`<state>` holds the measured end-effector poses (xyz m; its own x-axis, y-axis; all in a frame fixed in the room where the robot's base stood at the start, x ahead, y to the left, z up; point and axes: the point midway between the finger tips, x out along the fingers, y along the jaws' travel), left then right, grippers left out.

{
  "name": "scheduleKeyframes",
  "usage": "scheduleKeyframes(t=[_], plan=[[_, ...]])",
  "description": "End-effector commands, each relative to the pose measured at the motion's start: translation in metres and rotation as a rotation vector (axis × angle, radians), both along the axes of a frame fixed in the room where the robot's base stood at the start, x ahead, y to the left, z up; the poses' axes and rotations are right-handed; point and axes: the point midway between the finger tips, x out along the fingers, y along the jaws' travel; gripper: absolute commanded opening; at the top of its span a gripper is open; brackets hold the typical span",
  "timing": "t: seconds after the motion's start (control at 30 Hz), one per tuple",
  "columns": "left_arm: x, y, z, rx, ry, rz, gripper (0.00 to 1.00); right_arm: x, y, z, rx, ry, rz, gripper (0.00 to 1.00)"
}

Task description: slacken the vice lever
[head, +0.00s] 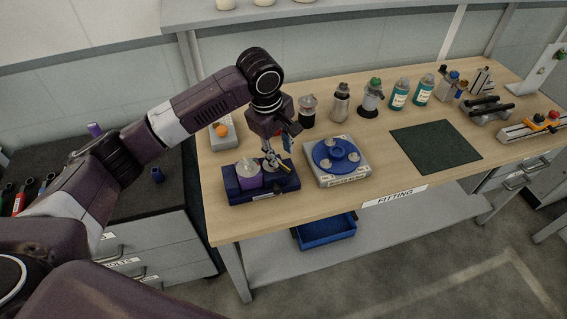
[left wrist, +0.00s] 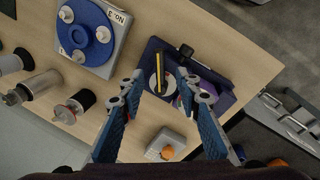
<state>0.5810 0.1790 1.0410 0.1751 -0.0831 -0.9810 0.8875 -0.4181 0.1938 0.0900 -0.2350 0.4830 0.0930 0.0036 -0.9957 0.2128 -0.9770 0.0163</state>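The vice is a dark navy block (head: 235,193) at the near left corner of the bench, with a purple round piece (head: 249,177) on its left part. It also shows in the left wrist view (left wrist: 215,101). Its lever is a yellow bar (left wrist: 159,72), seen there between my fingertips. My left gripper (head: 272,160) points down over the right part of the vice. It is open in the left wrist view (left wrist: 160,77), with a finger on either side of the lever; contact cannot be made out. In the head view the gripper hides part of the lever. My right gripper is out of view.
A grey fixture with a blue disc (head: 321,154) stands close right of the vice. A grey box with an orange knob (head: 222,133) is behind it. Several bottles (head: 341,102) line the back. A dark green mat (head: 436,146) lies clear to the right.

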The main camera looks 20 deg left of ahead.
Motion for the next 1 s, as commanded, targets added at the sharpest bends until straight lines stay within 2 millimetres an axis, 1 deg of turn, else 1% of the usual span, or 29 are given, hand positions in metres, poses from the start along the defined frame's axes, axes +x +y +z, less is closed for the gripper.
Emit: scheduleKeyframes(t=[0.03, 0.2, 0.4, 0.53, 0.73, 0.77, 1.0], plan=[[0.0, -0.001, -0.007, 0.001, 0.004, 0.0, 0.31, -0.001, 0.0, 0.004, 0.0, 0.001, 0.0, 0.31], [0.005, -0.003, -0.035, 0.002, 0.003, -0.002, 0.31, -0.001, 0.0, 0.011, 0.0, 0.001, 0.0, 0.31], [0.009, -0.005, -0.058, 0.001, 0.001, -0.004, 0.31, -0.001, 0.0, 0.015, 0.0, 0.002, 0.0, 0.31], [0.011, -0.006, -0.063, 0.001, -0.002, -0.004, 0.31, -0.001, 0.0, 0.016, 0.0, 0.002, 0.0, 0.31], [0.011, -0.006, -0.064, 0.001, -0.003, -0.004, 0.31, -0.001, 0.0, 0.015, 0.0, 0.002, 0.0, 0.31], [0.011, -0.006, -0.064, 0.001, -0.003, -0.005, 0.3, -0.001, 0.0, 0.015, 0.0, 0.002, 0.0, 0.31], [0.011, -0.006, -0.064, 0.001, -0.002, -0.005, 0.04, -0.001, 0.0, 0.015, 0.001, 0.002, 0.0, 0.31]])
